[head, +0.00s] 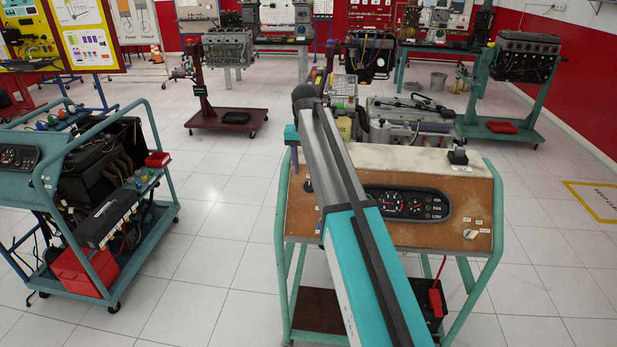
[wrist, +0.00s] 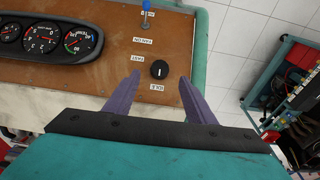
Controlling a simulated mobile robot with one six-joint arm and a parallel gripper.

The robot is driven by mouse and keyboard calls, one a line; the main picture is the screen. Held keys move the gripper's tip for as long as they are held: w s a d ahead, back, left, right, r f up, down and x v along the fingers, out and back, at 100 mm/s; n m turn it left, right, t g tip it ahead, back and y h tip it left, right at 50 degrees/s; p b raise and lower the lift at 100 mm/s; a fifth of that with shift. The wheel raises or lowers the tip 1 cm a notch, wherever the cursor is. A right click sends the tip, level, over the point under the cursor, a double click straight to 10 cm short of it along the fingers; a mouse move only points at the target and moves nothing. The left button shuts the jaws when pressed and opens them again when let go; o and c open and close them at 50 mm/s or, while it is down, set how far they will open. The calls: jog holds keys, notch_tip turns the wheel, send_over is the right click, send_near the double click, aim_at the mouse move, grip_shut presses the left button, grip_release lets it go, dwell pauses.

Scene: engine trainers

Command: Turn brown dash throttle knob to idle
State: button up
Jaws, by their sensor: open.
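The brown dash panel (head: 400,229) stands on a teal frame, its left part largely hidden by my arm in the head view. In the wrist view the brown dash (wrist: 110,75) appears turned round, with the gauges at left. The throttle knob (wrist: 159,69) is round and black, with a white line that runs roughly up and down in the picture.
A gauge cluster (wrist: 52,39) and a blue-tipped toggle (wrist: 146,14) sit near the knob on the panel. A second trainer cart (head: 95,215) stands at left. White floor (head: 215,250) lies clear between the carts.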

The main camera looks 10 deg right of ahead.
notch_tip(320, 180, up, 7)
jog(key=s+b, duration=0.1)
jog(key=shift+a+f, duration=0.2)
dwell(0.5)
